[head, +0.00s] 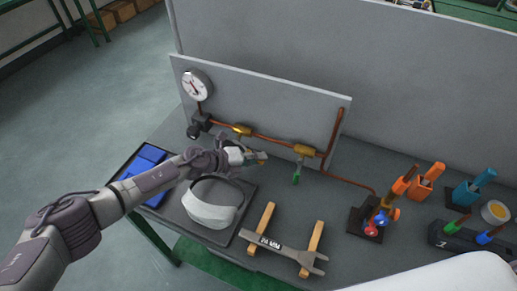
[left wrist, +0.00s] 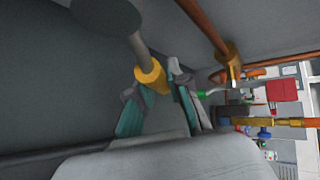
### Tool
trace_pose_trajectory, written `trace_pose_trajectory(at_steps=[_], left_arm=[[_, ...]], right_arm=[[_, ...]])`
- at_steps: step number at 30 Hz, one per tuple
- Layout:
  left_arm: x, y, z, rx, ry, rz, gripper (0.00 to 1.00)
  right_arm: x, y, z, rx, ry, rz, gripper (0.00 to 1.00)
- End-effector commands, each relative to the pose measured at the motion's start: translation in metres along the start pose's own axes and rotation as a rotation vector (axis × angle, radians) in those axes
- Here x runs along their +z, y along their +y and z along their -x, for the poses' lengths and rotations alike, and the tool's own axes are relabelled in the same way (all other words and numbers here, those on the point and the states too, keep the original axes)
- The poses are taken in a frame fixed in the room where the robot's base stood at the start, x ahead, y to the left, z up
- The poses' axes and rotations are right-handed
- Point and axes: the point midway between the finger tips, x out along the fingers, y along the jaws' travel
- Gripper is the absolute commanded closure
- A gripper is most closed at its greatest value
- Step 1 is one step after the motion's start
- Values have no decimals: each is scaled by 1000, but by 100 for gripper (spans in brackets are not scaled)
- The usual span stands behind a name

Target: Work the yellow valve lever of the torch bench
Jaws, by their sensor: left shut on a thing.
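The torch bench's copper pipe (head: 275,141) runs along a grey backboard, with a brass valve fitting (head: 242,130) near its left part. My left gripper (head: 252,157) is just below and in front of this fitting and hides most of its lever. In the left wrist view a yellow lever part (left wrist: 150,75) on a grey stem lies at the fingertips of my left gripper (left wrist: 155,88). The gripper is shut on it; the exact contact is partly hidden. A second valve with a green lever (head: 296,177) hangs to the right. My right gripper is not in view.
A pressure gauge (head: 196,85) is at the board's left end. A white mask (head: 212,203) lies on a dark mat below my left forearm. A spanner (head: 281,252) lies across wooden blocks. Torches (head: 400,184) stand to the right, and a blue tray (head: 143,174) is at the left.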

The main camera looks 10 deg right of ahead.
Motion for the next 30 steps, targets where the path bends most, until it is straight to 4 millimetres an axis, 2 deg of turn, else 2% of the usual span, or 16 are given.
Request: trace_pose_trajectory(at_steps=[1, 6, 23, 24, 27, 28, 30], left_arm=[[0, -2, 1, 17, -3, -17, 100], [1, 5, 0, 59, -15, -59, 100], [0, 10, -2, 79, -21, -80, 100], [0, 10, -2, 79, -21, -79, 76], [1, 10, -2, 79, -21, -79, 60], [1, 10, -2, 79, -21, -79, 57], [1, 9, -2, 79, -21, -79, 57]], right_arm=[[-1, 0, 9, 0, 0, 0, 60], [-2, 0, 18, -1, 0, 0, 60], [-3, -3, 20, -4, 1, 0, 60], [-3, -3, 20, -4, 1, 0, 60], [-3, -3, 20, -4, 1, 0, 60], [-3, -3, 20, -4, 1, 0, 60], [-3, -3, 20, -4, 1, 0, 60]])
